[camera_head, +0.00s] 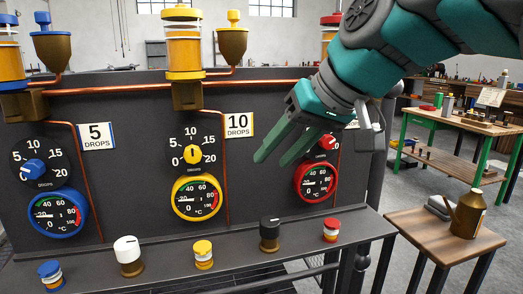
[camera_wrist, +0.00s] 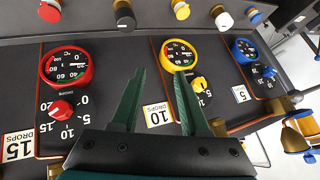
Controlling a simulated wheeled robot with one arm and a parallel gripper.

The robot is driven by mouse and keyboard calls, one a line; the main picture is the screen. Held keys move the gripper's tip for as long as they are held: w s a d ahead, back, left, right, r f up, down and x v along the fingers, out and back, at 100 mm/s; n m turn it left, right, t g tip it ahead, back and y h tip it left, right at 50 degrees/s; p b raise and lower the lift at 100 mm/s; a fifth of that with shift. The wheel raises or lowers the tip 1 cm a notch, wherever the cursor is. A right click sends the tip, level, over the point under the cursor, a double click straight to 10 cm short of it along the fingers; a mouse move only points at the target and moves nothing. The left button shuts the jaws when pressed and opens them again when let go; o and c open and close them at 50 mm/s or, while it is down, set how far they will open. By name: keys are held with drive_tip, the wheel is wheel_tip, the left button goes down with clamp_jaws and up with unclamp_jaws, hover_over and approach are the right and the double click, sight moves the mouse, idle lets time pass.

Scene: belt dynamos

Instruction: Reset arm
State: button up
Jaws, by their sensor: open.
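My gripper (camera_head: 282,146) is open and empty, with its green fingers apart in front of the right part of the dark panel (camera_head: 120,90). The yellow knob (camera_wrist: 199,84) and yellow gauge (camera_wrist: 178,54) show near the right finger, and the blue gauge (camera_wrist: 243,50) is further right.
Below the panel a ledge carries blue (camera_head: 50,272), white (camera_head: 127,250), yellow (camera_head: 203,252), black (camera_head: 270,232) and red (camera_head: 331,229) buttons. Cards read 5 (camera_head: 96,136) and 10 (camera_head: 239,124). A side table (camera_head: 420,228) holds a brown oil can (camera_head: 467,215). A green-legged workbench (camera_head: 440,122) stands behind.

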drive_tip(key=s+d+f+m+g+h, duration=0.1)
drive_tip(key=s+d+f+g+h, duration=0.1)
drive_tip(key=s+d+f, duration=0.2)
drive_tip(key=s+d+f+m+g+h, duration=0.1)
drive_tip(key=s+d+f, duration=0.3)
drive_tip(key=s+f, duration=0.6)
drive_tip(key=s+d+f+m+g+h, duration=0.1)
drive_tip(key=s+d+f+g+h, duration=0.2)
drive_tip(key=f, duration=1.9)
drive_tip(key=s+d+g, duration=0.1)
drive_tip(key=s, duration=0.3)
drive_tip(key=shift+s+d+f+m, duration=0.15)
drive_tip(key=shift+s+m, duration=0.05)
drive_tip(key=shift+m, duration=0.2)
